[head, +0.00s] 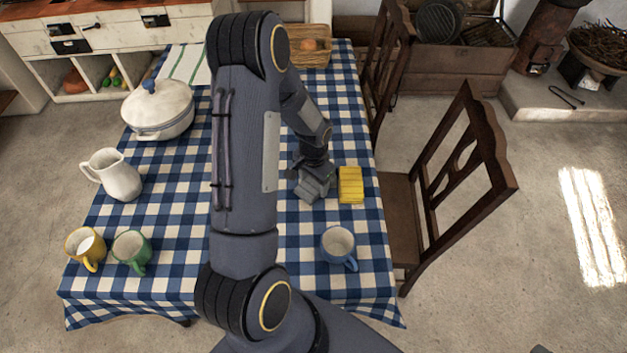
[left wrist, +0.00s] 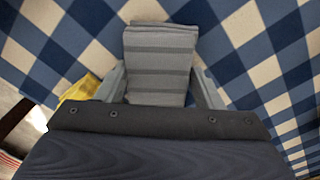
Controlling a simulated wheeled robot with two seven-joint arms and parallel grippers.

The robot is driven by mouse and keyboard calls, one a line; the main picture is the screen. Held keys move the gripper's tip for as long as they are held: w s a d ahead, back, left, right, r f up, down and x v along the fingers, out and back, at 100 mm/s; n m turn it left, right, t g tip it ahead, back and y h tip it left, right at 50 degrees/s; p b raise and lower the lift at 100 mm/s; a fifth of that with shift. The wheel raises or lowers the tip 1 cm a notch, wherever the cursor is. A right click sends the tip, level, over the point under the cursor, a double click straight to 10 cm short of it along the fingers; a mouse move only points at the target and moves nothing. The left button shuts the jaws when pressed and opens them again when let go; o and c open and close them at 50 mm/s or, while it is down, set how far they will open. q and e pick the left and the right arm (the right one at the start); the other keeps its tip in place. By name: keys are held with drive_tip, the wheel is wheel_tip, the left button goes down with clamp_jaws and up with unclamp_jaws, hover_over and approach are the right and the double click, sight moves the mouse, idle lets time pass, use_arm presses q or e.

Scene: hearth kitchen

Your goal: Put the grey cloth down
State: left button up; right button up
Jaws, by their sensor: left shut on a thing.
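The grey cloth is folded, with darker grey stripes. In the left wrist view the grey cloth (left wrist: 160,62) sits between the two fingers of my left gripper (left wrist: 160,85), which is shut on it. In the head view my left gripper (head: 313,176) is low over the right part of the checked table, with the grey cloth (head: 311,190) at its tip. I cannot tell whether the cloth touches the tablecloth. My arm hides the middle of the table. My right gripper is not in view.
A yellow folded cloth (head: 351,185) lies close to the right of the gripper. A blue mug (head: 338,243) stands nearer the front. A white pot (head: 158,112), a pitcher (head: 118,178), a yellow mug (head: 84,246) and a green mug (head: 131,248) stand left. A chair (head: 440,190) is at right.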

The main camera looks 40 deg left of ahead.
sight(314, 183)
use_arm(q)
drive_tip(key=o, duration=0.6)
drive_tip(key=shift+f, duration=0.15)
drive_tip(key=shift+c, duration=0.2)
drive_tip(key=o, duration=0.5)
drive_tip(key=shift+c, duration=0.2)
wheel_tip(314, 183, up, 12)
drive_tip(key=r, duration=0.1)
drive_tip(key=s+d+r+n+t+h, duration=0.1)
drive_tip(key=s+d+r+t+h, duration=0.1)
drive_tip(key=s+d+r, duration=0.4)
drive_tip(key=s+d+r+n+t+h, duration=0.1)
drive_tip(key=s+d+r+t, duration=0.2)
drive_tip(key=s+d+r, duration=0.3)
drive_tip(key=s+d, duration=0.3)
drive_tip(key=s, duration=0.3)
drive_tip(key=shift+r+n+t+h, duration=0.25)
drive_tip(key=shift+n+t+h, duration=0.05)
drive_tip(key=shift+n+h, duration=0.1)
